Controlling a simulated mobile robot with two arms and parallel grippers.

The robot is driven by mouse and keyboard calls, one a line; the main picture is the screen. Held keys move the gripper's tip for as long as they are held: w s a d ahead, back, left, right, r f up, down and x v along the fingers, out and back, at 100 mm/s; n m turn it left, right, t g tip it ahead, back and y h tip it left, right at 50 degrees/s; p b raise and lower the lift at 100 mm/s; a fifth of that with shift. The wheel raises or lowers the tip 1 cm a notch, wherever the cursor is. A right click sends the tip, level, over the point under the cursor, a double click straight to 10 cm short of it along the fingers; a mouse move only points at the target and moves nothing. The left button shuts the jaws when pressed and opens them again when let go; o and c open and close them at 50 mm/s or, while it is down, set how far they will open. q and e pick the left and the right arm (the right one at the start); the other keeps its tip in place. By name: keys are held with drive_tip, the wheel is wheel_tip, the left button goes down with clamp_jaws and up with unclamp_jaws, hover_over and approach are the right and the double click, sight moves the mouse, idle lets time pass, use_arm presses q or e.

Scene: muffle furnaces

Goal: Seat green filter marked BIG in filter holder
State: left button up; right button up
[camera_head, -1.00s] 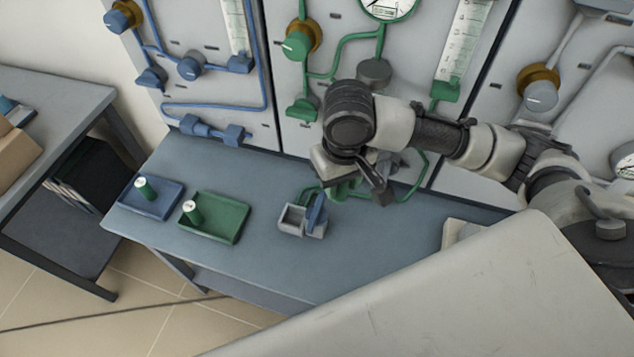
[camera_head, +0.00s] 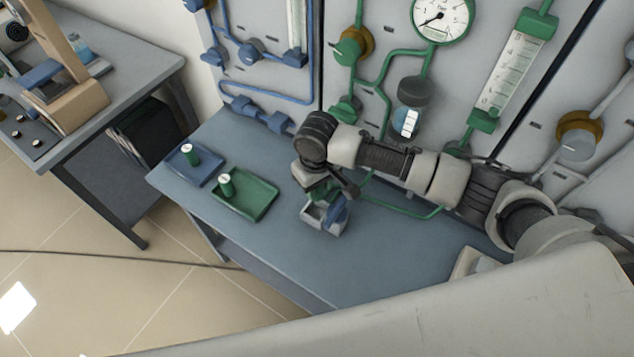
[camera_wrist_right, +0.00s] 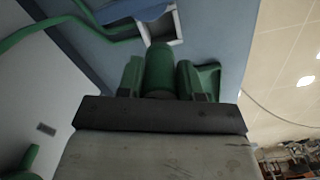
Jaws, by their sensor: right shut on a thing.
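My right gripper (camera_head: 318,192) is shut on a green cylinder (camera_wrist_right: 160,70), which I take to be the green filter; no BIG marking is readable. In the right wrist view the cylinder sits between two green fingers and points at the opening of a small light-grey box (camera_wrist_right: 178,28). In the head view the gripper hangs over this two-part box (camera_head: 325,220) on the bench, with a blue piece (camera_head: 338,212) at its right side. The gripper hides part of the box, and I cannot tell whether the cylinder touches it. My left gripper is not in view.
A blue tray (camera_head: 207,172) and a green tray (camera_head: 262,205) each hold a small green cylinder with a pale top. Behind the bench (camera_head: 290,255) stands a panel with green pipes, a gauge (camera_head: 440,18) and a dark-capped clear vessel (camera_head: 408,120). The bench's front is clear.

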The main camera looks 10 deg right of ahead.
sight(317, 197)
drive_tip(key=shift+f+b, duration=2.5)
drive_tip(key=shift+b, duration=0.25)
drive_tip(key=shift+f+b, duration=0.35)
drive_tip(key=shift+f, duration=1.6)
drive_tip(key=o, duration=1)
drive_tip(key=shift+s, duration=0.1)
wheel_tip(317, 197, up, 11)
drive_tip(key=shift+f, duration=0.1)
